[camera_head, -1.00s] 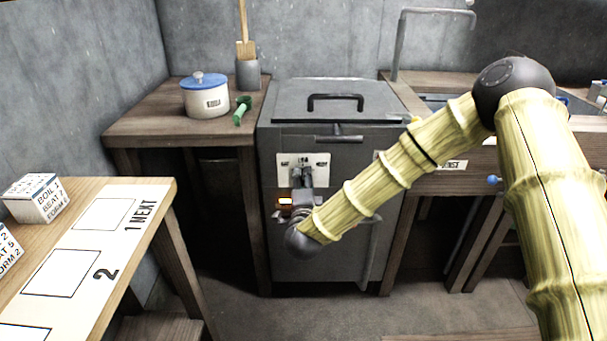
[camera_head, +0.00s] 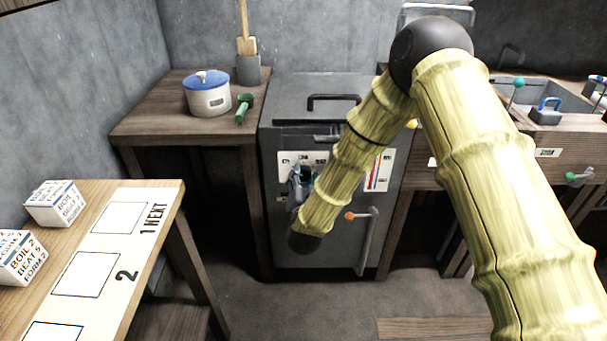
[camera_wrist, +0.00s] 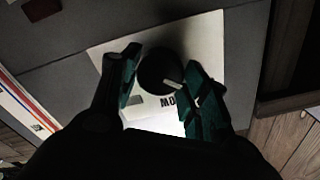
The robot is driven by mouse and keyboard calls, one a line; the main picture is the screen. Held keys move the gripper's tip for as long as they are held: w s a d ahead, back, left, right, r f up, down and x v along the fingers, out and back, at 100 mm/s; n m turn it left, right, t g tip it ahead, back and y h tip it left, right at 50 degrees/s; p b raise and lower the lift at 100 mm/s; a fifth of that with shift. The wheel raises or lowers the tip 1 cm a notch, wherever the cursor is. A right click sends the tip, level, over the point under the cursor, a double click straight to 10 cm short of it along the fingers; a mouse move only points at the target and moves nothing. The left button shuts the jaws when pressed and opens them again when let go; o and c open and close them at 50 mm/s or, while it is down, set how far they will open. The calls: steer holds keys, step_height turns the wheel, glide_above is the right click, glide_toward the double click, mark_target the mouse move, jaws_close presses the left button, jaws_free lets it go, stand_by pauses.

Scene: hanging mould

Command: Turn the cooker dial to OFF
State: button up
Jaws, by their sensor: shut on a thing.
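The cooker (camera_head: 340,250) is a grey box with a lid and a black lid handle. Its dial (camera_wrist: 160,70) is dark and round with a pale pointer mark, set on a white label plate (camera_wrist: 108,52). In the wrist view my gripper (camera_wrist: 158,82) has its two green-padded fingers on either side of the dial, shut on it. The pointer mark points to the lower right of that picture. In the head view my gripper (camera_head: 301,180) is at the plate (camera_head: 290,158), and my wrist and arm hide the dial. Only part of the plate's lettering shows, so I cannot read the dial's setting.
A chart (camera_head: 378,170) and an orange-knobbed handle (camera_head: 352,215) are on the cooker's front, right of my arm. A blue-lidded pot (camera_head: 208,98) and a green tool (camera_head: 243,108) stand on the left counter. Lettered cubes (camera_head: 55,203) sit on the near-left table (camera_head: 150,250).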

steer(key=shift+n+p, duration=0.45)
steer(key=shift+n, duration=0.65)
steer(key=shift+f, duration=0.1)
steer(key=o, duration=1)
steer(key=s, duration=1.2)
